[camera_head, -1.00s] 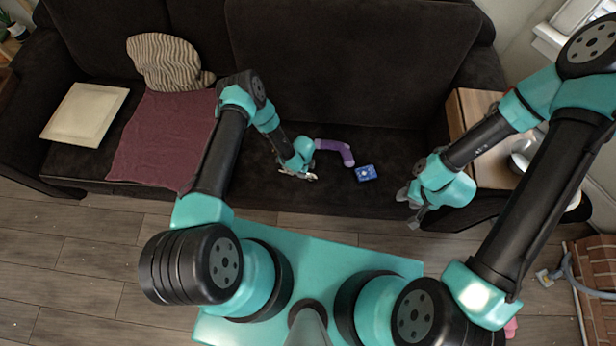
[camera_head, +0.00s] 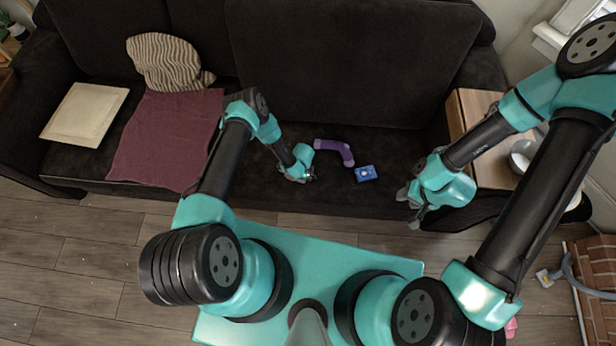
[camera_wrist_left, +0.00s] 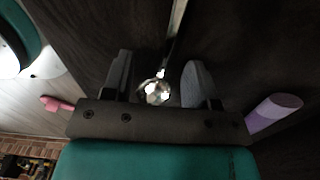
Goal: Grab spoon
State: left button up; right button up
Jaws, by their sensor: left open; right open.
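The spoon (camera_wrist_left: 157,92) shows in the left wrist view, with a shiny round bowl and a thin handle running up the picture over the dark sofa seat. My left gripper (camera_wrist_left: 158,78) is open, with one finger on each side of the spoon's bowl; I cannot tell whether either finger touches it. In the head view my left gripper (camera_head: 307,175) is low over the sofa seat and the spoon is mostly hidden there. My right gripper (camera_head: 408,208) is open and empty near the sofa's front right edge.
A wooden side table (camera_head: 480,105) stands at right.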

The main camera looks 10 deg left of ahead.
dwell(0.3)
pick_arm(q)
grip_shut()
dwell(0.3)
